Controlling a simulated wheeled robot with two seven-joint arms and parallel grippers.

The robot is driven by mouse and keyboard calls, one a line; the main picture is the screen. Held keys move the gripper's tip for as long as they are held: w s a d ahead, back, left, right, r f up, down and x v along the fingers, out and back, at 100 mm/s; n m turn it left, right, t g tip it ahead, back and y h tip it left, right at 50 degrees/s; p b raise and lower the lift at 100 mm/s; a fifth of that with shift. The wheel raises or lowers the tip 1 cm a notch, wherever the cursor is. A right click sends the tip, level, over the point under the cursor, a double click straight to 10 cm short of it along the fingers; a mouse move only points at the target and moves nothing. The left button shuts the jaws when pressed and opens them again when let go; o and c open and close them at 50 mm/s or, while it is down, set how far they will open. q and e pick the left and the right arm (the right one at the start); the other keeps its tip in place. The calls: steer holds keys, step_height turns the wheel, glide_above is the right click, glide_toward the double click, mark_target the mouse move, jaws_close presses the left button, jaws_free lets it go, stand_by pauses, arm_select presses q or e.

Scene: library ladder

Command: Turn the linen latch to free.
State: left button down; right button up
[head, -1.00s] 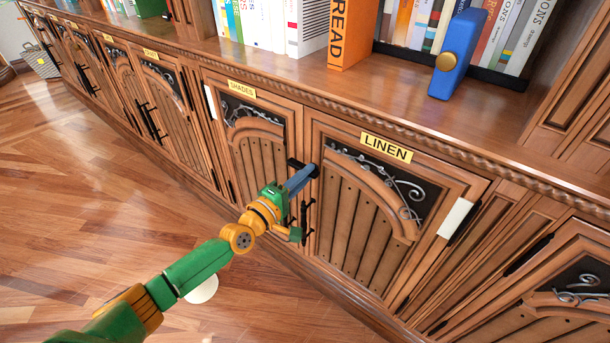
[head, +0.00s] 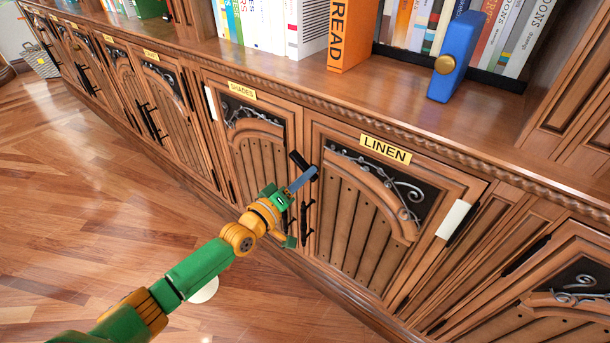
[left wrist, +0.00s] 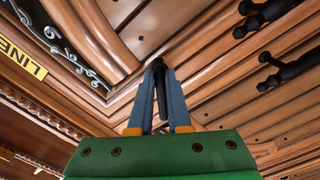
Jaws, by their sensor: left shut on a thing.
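The linen latch is a short black bar (head: 298,160) at the upper left corner of the linen door (head: 350,215), at the seam with the shades door. It lies slanted, its upper end toward the left. My right gripper is not in view.
Black door handles (head: 306,222) stand just below the latch, close to my left gripper. The shades door (head: 262,155) is to the left. A blue object with a gold knob (head: 458,55) stands on the shelf above.

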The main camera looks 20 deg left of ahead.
arm_select(q)
steer(key=m+p, duration=0.1)
steer(key=m, duration=0.4)
steer(key=shift+r+m, duration=0.1)
steer(key=shift+m, duration=0.2)
steer(key=m, duration=0.5)
steer(key=shift+p, duration=0.4)
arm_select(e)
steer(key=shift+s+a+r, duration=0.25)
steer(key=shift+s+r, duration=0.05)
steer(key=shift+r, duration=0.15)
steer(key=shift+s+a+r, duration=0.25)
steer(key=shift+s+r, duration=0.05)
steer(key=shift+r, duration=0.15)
arm_select(q)
steer(key=shift+m, duration=0.4)
steer(key=c, duration=0.9)
jaws_free()
steer(key=shift+o, duration=0.2)
